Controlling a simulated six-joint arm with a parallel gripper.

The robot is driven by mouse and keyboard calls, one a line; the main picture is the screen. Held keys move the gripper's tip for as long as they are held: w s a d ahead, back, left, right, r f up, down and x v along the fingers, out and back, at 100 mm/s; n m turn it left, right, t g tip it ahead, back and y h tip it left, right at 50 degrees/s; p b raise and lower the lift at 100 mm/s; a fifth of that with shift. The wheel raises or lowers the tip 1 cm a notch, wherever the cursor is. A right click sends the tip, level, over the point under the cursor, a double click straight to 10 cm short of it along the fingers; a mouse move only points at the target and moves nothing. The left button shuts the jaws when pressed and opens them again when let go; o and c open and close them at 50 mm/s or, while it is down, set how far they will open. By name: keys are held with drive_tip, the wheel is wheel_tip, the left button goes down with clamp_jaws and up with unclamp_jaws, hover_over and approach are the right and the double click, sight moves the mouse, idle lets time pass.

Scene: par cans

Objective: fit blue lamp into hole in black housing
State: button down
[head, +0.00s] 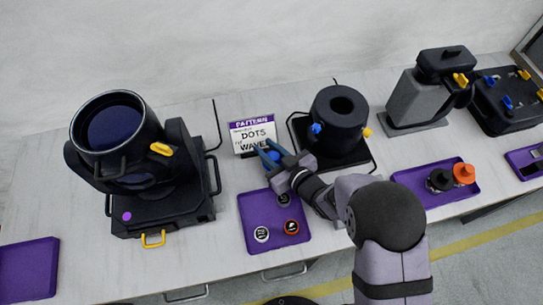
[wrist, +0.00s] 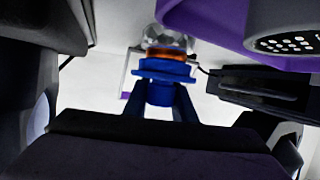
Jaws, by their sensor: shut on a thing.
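My gripper (head: 268,153) is shut on the blue lamp, in front of the sign and above the bench. In the wrist view the blue lamp (wrist: 164,70) has a blue collar, an orange band and a clear faceted end that points away from the jaws. My dark blue fingers (wrist: 160,100) grip its collar end. In the head view the lamp is mostly hidden by the fingers. A black housing (head: 338,113) with a round hole in its top stands to the right of my gripper, apart from it, with blue and yellow knobs low on its sides.
A larger black lamp can (head: 112,150) with an open top stands at left. A purple tray (head: 252,228) with several round discs lies below my gripper. A sign (head: 252,134) stands behind it. A grey device (head: 420,95) and another purple tray (head: 412,179) are at right.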

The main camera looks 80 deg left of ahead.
drive_tip(key=shift+r, duration=0.25)
wheel_tip(320, 180, up, 10)
drive_tip(key=b, duration=0.1)
drive_tip(key=shift+f+b, duration=0.15)
drive_tip(key=shift+b, duration=0.15)
